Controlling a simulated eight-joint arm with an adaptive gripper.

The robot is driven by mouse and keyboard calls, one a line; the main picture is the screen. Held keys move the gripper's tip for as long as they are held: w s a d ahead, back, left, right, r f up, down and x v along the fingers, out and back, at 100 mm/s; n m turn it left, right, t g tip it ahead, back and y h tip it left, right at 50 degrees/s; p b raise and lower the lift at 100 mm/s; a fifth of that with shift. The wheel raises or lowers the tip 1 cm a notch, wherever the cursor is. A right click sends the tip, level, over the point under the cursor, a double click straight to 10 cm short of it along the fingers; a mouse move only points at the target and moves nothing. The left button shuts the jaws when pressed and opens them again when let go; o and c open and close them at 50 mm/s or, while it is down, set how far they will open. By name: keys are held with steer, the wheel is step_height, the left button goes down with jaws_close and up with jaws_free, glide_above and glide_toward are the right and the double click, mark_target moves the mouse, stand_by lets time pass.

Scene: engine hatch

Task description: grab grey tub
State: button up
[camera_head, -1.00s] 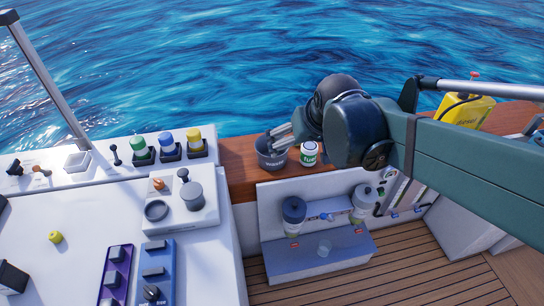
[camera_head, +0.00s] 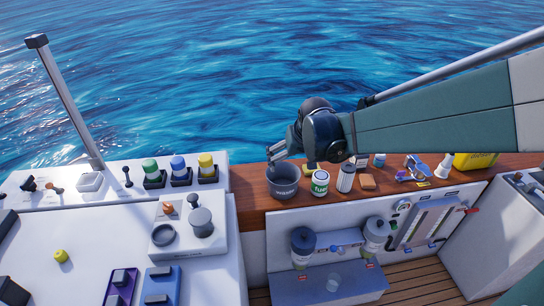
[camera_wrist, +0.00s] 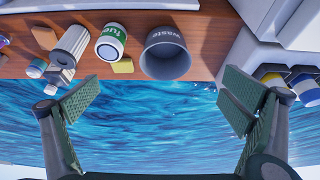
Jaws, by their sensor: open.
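The grey tub (camera_head: 283,186), marked "waste", stands upright on the wooden ledge (camera_head: 252,208) beside the water. It also shows in the wrist view (camera_wrist: 166,58), ahead of my fingers and between them, seen from above and empty as far as I can see. My gripper (camera_head: 284,150) is at the tub's far side, just above its rim in the head view. In the wrist view my gripper (camera_wrist: 158,97) is wide open and empty, with a finger at each side and the tub apart from both.
A white and green "fuel" can (camera_head: 320,183) stands close to the tub's right. A white cylinder (camera_head: 345,177), a brown sponge (camera_head: 367,182) and a blue tool (camera_head: 413,170) sit farther right. The white console (camera_head: 100,235) with colored caps borders the ledge on the left.

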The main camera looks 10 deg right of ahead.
steer(key=w+a+f+g, duration=0.1)
steer(key=w+f, duration=1)
steer(key=f, duration=0.3)
steer(key=shift+w+a+b, duration=0.2)
steer(key=shift+w+b, duration=0.05)
steer(key=shift+b, duration=0.15)
steer(key=b, duration=0.2)
glide_toward(281, 183)
steer(key=shift+w+d+f, duration=0.15)
steer(key=shift+d+f, duration=0.05)
steer(key=shift+f, duration=0.3)
steer(key=shift+a+b+x, duration=0.2)
steer(key=shift+b+x, duration=0.3)
steer(key=shift+x, duration=2.1)
steer(key=c, duration=0.9)
